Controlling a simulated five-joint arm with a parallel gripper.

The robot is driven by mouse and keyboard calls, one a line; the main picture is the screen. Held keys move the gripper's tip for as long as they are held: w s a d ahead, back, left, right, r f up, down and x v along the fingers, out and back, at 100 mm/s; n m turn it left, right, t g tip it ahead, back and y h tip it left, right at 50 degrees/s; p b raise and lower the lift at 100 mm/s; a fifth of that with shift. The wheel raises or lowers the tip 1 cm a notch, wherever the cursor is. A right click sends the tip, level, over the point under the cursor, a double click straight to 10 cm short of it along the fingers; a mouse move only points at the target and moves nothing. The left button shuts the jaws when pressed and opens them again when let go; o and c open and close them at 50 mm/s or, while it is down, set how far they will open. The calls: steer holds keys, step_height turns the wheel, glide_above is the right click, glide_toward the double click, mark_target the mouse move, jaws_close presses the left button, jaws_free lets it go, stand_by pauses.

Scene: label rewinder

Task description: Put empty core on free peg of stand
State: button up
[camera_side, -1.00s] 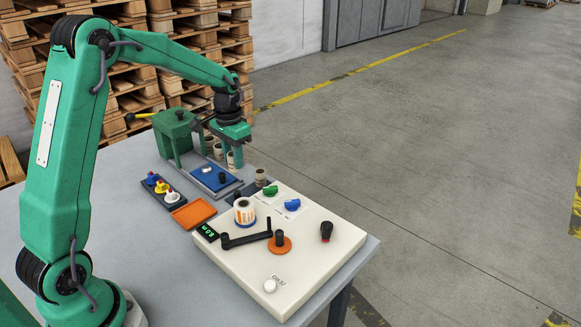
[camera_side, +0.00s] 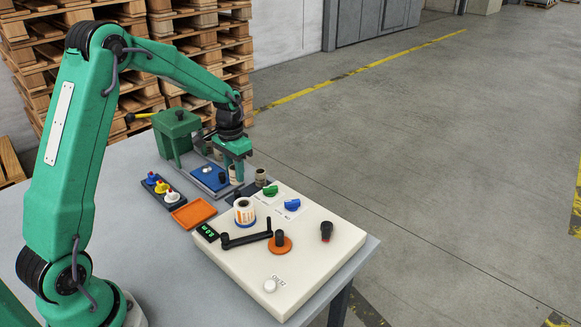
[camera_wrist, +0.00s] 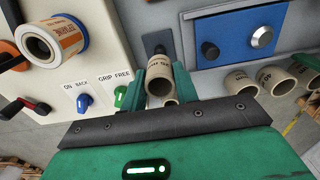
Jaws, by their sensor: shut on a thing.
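My gripper (camera_side: 237,170) is low at the near end of the row of cores, close to the white machine box. In the wrist view its green fingers (camera_wrist: 160,88) are closed around a tan cardboard core (camera_wrist: 159,66), whose hollow end faces the camera. A second tan core (camera_wrist: 171,102) shows partly behind the held one. Another core (camera_side: 261,177) stands just right of my gripper in the side view. Further cores (camera_wrist: 240,82) stand in a row to the right in the wrist view. No bare peg of the stand can be made out clearly.
The white box (camera_side: 315,255) carries a label roll (camera_side: 244,212), a black crank (camera_side: 245,240), and green and blue knobs. A blue plate (camera_side: 208,178), an orange tray (camera_side: 193,214) and a green press (camera_side: 175,125) are to the left. The table's front-left area is clear.

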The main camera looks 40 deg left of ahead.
mark_target(237, 191)
steer(key=shift+f, duration=2.95)
steer(key=shift+r, duration=0.15)
steer(key=o, duration=0.8)
